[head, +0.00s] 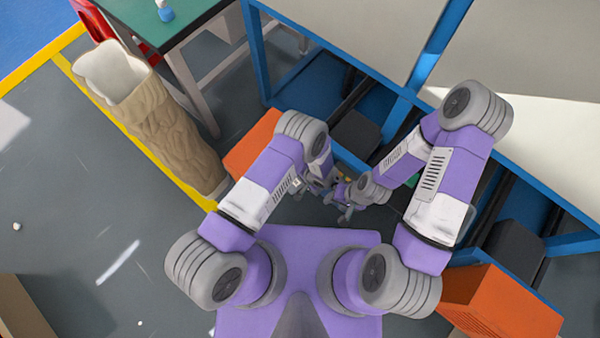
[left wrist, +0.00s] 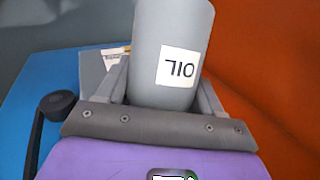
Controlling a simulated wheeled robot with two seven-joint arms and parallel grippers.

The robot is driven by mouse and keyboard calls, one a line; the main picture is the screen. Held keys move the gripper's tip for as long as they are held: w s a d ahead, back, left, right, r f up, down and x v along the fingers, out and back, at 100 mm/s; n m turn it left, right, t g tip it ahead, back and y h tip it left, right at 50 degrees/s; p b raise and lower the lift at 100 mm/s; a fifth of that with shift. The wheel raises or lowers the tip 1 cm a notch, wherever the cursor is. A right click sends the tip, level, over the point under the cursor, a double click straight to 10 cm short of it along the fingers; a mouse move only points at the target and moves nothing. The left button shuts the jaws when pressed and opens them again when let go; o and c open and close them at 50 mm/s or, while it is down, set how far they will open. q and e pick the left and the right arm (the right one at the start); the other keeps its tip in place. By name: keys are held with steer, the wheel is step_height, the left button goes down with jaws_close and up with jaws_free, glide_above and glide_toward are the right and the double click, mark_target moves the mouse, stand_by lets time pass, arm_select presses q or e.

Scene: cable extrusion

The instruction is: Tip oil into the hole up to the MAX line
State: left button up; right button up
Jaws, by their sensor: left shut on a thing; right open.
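A grey oil can (left wrist: 172,50) with a white label reading OIL, upside down in the picture, stands between the fingers of my left gripper (left wrist: 165,95) in the left wrist view. The left gripper is shut on the can. In the head view my right gripper (head: 345,212) is open, close beside the left wrist at the middle, with nothing visible between its fingers. The left fingers and the can are hard to make out there. I cannot make out the hole or the MAX line in either view.
A black round knob or cap on a strap (left wrist: 57,104) shows near a blue surface (left wrist: 50,75) in the left wrist view. An orange box (head: 252,143) is behind my left arm; another orange box (head: 500,303) is at right. A blue-framed bench (head: 420,60) borders the back.

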arm_select(q)
steer(key=shift+f, duration=0.2)
steer(key=shift+s+a+r+p, duration=0.2)
steer(key=shift+s+a+p, duration=0.3)
steer(key=shift+a, duration=0.1)
steer(key=shift+s+a+r+p, duration=0.15)
steer(key=shift+s+a+p, duration=0.3)
steer(key=shift+s+a, duration=0.1)
steer(key=shift+s+a+r+p, duration=0.2)
steer(key=shift+s+a+p, duration=0.6)
steer(key=shift+a, duration=0.3)
steer(key=shift+s+a+r+p, duration=0.2)
steer(key=shift+s+a+p, duration=0.55)
steer(key=shift+a, duration=0.35)
